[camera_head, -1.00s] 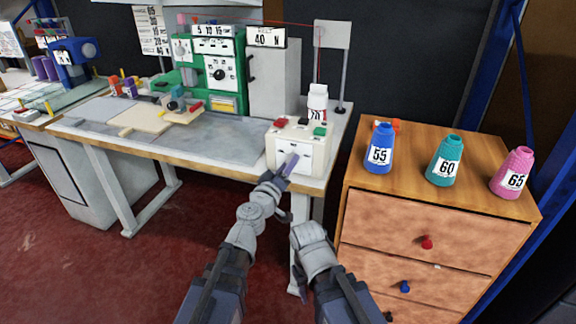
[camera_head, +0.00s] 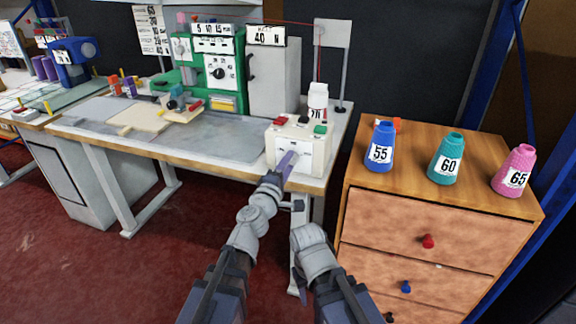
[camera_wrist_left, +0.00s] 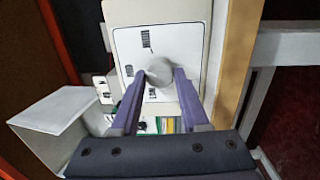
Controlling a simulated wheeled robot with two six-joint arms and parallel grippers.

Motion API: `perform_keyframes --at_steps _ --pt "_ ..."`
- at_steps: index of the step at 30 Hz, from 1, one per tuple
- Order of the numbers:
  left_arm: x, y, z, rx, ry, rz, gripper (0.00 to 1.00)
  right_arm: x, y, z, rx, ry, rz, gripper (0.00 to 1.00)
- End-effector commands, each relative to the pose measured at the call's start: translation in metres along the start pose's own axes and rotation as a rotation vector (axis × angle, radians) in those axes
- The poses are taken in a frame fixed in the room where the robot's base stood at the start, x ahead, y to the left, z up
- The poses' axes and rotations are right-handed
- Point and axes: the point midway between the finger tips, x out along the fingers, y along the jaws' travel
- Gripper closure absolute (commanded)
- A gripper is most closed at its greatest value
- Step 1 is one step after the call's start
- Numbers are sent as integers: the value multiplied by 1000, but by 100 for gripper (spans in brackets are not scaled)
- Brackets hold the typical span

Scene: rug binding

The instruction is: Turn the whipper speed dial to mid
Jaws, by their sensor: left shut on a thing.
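The whipper is a cream-white box (camera_head: 306,134) at the right end of the workbench, with a white front panel (camera_head: 305,156). In the left wrist view the panel (camera_wrist_left: 133,45) has small dark printed marks around a grey round speed dial (camera_wrist_left: 160,71). My left gripper (camera_head: 287,160) is at the panel and hides the dial in the head view. In the wrist view its purple fingers (camera_wrist_left: 160,80) are shut on the dial, one on each side. I cannot make out a pointer on the dial. My right gripper (camera_head: 302,276) hangs low, and its fingers are unclear.
Red (camera_head: 280,121) and green (camera_head: 320,129) parts and a white labelled bottle (camera_head: 317,98) are on top of the box. A wooden drawer cabinet (camera_head: 420,212) with blue, teal and pink cones stands to the right. Red floor is open at the left.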

Motion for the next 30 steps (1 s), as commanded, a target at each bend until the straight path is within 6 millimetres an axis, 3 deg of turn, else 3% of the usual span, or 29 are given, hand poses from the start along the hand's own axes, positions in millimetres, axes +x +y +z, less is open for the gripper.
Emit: perform_keyframes --at_steps 15,30 --pt "-1 -2 0 -348 17 16 100 4 0 0 0 0 1 50" --pt "-1 -2 0 -431 22 20 100 5 0 0 0 0 1 50"
